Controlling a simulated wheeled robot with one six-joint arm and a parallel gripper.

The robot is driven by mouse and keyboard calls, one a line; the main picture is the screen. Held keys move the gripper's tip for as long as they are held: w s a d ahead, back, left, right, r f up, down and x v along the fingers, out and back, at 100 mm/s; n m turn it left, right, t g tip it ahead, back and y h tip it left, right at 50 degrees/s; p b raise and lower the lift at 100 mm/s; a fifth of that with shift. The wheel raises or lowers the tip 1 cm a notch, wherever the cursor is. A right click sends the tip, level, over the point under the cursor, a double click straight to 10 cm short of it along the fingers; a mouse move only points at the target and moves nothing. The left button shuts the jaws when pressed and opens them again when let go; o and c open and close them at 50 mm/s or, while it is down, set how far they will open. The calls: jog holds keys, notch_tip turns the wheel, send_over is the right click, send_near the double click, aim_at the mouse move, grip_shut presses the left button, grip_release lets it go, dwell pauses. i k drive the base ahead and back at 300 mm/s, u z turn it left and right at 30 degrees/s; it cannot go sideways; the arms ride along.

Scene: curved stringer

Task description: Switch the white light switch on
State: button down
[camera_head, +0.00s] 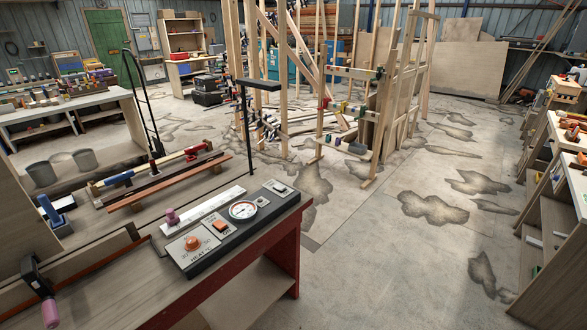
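A dark control box (232,236) lies along the front right edge of the workbench. A small white switch (279,188) sits at the box's far right end. It is too small to tell which way it is set. A round white dial gauge (243,210), an orange-red switch (221,227) and an orange heat knob (193,243) are on the same box, nearer the front. My gripper is not in view, and nothing is seen touching the white switch.
The workbench (120,287) holds clamps, a long wooden strip (170,184) and a pink-handled tool (42,290). A thin black post (245,130) with a flat top stands behind the box. Open concrete floor (400,260) lies to the right, with shelves (555,230) beyond.

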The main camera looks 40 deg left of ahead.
aim_at(277, 186)
jog(key=u, duration=0.4)
jog(key=i, duration=1.2)
jog(key=u, duration=1.95)
jog(key=i, duration=1)
jog(key=u, duration=0.9)
